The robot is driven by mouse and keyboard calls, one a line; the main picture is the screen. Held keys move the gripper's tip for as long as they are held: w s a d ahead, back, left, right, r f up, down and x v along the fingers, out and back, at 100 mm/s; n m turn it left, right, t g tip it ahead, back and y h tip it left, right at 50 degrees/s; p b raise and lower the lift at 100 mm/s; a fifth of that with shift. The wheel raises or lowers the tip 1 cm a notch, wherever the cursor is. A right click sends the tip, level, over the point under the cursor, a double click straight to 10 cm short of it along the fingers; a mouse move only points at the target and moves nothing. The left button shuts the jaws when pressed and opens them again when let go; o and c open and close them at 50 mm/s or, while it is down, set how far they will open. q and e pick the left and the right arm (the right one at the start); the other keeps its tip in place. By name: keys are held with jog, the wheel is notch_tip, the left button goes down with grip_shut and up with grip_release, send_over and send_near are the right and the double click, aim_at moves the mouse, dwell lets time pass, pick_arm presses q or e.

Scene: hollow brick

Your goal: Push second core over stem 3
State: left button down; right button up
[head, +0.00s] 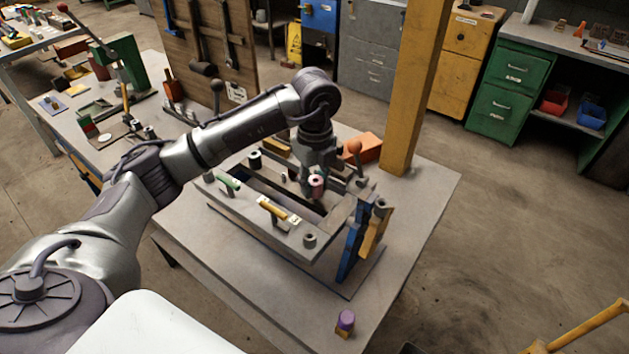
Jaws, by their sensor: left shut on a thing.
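My left gripper (317,176) is over the fixture, pointing down. It is shut on a small reddish-pink cylindrical core (317,186), whose fingertip contact is small and partly hidden. The metal fixture (280,235) is a frame with long open slots, standing on the grey table. A dark core with a pale top (255,160) stands at its back left. A short grey cylinder (309,241) stands on its front rail. I cannot tell which stem is stem 3, or whether the held core is around a stem. My right gripper is not in view.
A green handle (229,182) and a yellow handle (272,208) lie on the front rail. A yellow post (419,90) rises behind. A purple cylinder (346,320) stands at the table's near corner. The table's right side is clear.

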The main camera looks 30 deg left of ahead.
pick_arm(q)
jog(key=shift+f+b, duration=0.4)
jog(key=shift+f, duration=0.2)
dwell(0.3)
jog(key=c, duration=0.8)
grip_release()
jog(key=shift+o, duration=0.4)
notch_tip(320, 180, up, 12)
jog(key=shift+f, duration=0.1)
